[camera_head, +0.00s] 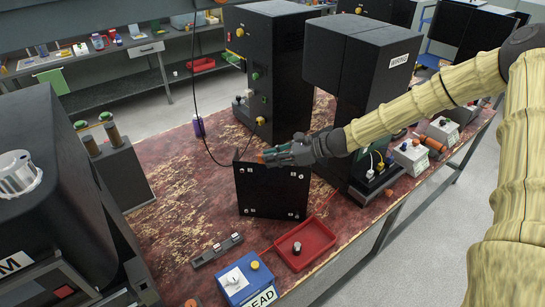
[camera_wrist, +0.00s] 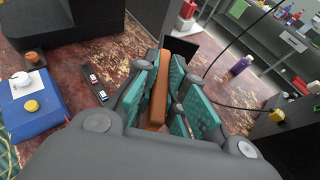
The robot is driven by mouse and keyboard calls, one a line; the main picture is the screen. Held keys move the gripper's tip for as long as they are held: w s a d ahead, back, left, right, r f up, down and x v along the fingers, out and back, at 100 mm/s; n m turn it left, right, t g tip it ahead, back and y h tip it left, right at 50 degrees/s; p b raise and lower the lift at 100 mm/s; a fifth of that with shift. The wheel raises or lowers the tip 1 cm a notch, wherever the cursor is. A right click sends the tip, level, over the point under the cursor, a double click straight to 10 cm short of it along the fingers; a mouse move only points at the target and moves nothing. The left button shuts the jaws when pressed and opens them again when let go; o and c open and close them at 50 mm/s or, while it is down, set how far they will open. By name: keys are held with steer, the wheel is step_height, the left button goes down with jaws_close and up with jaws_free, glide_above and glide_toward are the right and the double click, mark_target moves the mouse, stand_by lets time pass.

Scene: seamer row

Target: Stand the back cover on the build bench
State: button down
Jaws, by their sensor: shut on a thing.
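The back cover (camera_head: 272,194) is a black square panel with pale fasteners near its corners, upright or nearly so above the worn red bench top (camera_head: 185,220). My gripper (camera_head: 277,154) is at its upper edge, shut on an orange-brown grip piece that seems to belong to the cover. In the wrist view the teal finger pads of my gripper (camera_wrist: 165,95) close around this orange-brown piece (camera_wrist: 158,95), and a dark part of the cover (camera_wrist: 180,46) shows beyond. I cannot tell whether the lower edge touches the bench.
Tall black machines (camera_head: 275,60) stand behind, one (camera_head: 360,85) close to my forearm. A red tray (camera_head: 304,243), a blue box (camera_head: 246,280) and a grey strip block (camera_head: 217,249) lie in front. A purple bottle (camera_head: 198,126) and a hanging black cable are at the left.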

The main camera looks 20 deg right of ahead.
steer(key=shift+r, duration=0.1)
steer(key=c, duration=1.5)
jaws_free()
steer(key=shift+d, duration=0.1)
steer(key=shift+b+v, duration=1.4)
steer(key=shift+v, duration=4.5)
steer(key=shift+s, duration=0.1)
